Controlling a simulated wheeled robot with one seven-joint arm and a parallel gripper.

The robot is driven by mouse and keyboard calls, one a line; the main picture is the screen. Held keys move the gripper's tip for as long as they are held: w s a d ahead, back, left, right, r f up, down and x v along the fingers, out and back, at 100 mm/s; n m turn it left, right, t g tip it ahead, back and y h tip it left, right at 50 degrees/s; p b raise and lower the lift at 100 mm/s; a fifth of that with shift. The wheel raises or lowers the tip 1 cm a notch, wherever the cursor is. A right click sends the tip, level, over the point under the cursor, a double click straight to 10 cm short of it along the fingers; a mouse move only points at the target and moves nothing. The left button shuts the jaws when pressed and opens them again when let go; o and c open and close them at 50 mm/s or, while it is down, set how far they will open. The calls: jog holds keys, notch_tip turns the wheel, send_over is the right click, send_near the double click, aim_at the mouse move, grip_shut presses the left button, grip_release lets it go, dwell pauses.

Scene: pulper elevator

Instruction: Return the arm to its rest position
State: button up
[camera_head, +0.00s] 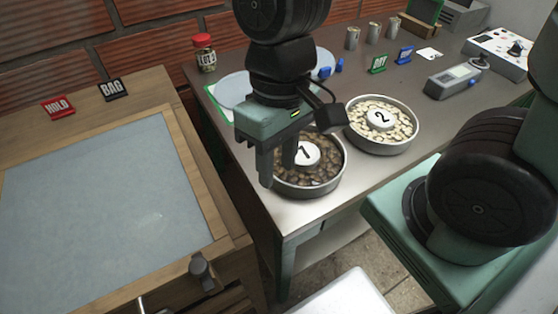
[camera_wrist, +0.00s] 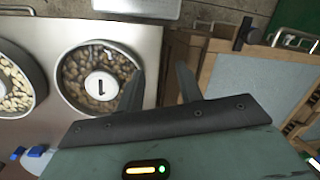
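My gripper (camera_head: 277,165) hangs over the left edge of the grey metal table, fingers pointing down. It stands in front of the left part of the round pan (camera_head: 317,191) of brown beans marked 1. In the wrist view my gripper (camera_wrist: 160,88) has its two dark fingers apart with nothing between them. The pan marked 1 also shows there, left of the fingers, with its disc (camera_wrist: 102,86) in the middle. My gripper appears above the pan and apart from it; the exact height is hard to tell.
A second pan (camera_head: 382,147) of pale beans marked 2 stands to the right. A wooden-framed panel (camera_head: 95,195) with HOLD (camera_head: 58,106) and BAG (camera_head: 112,90) signs lies left. A red-lidded jar (camera_head: 204,55), tins (camera_head: 353,38) and a control box (camera_head: 496,52) stand farther back.

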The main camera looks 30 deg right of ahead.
jog(key=s+n+t, duration=0.1)
jog(key=r+n, duration=0.1)
jog(key=n, duration=0.1)
jog(key=shift+s+a+r+n+t+h, duration=0.15)
jog(key=shift+s+a+n+t+h, duration=0.15)
jog(key=shift+s+a+t+h, duration=0.1)
notch_tip(320, 180, up, 3)
jog(key=p, duration=0.3)
